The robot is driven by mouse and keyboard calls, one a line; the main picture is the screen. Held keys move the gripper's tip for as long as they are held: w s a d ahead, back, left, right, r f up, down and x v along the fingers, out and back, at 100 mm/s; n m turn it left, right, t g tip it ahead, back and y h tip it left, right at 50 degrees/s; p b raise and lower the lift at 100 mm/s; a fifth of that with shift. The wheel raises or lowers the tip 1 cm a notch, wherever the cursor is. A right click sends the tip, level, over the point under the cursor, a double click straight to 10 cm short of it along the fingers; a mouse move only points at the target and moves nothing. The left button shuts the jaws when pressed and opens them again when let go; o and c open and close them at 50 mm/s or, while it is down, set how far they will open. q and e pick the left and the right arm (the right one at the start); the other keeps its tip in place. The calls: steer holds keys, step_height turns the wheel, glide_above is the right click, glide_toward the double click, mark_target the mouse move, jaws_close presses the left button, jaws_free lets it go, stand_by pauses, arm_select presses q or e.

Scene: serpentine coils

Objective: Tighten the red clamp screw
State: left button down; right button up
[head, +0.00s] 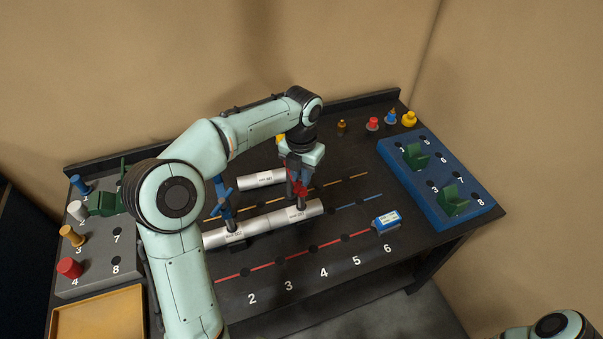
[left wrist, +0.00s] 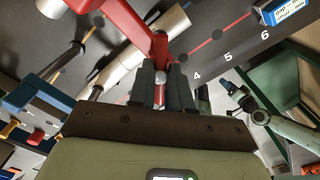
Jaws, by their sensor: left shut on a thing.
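A red clamp (head: 301,189) stands over the right part of a near row of silver cylinders (head: 295,215) on the dark table. In the left wrist view its red frame (left wrist: 148,28) comes down from the top left. My left gripper (left wrist: 160,90) is shut on the clamp's thin screw, which shows between the fingers. In the head view my left gripper (head: 299,170) is directly above the clamp and partly hides its top. A blue clamp (head: 222,200) stands on the left part of the same row. My right gripper is not seen.
Another silver cylinder (head: 260,180) lies behind the row. A blue and white box (head: 385,221) sits to the right on the table. A blue board (head: 466,190) with green brackets is at the right. A grey peg board (head: 98,255) and yellow tray (head: 98,318) are at the left.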

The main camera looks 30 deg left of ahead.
arm_select(q)
steer(key=shift+w+m, duration=0.1)
steer(key=shift+m, duration=0.9)
steer(key=shift+r, duration=0.1)
steer(key=c, duration=1)
jaws_free()
step_height(320, 180, up, 13)
steer(key=shift+r, duration=0.15)
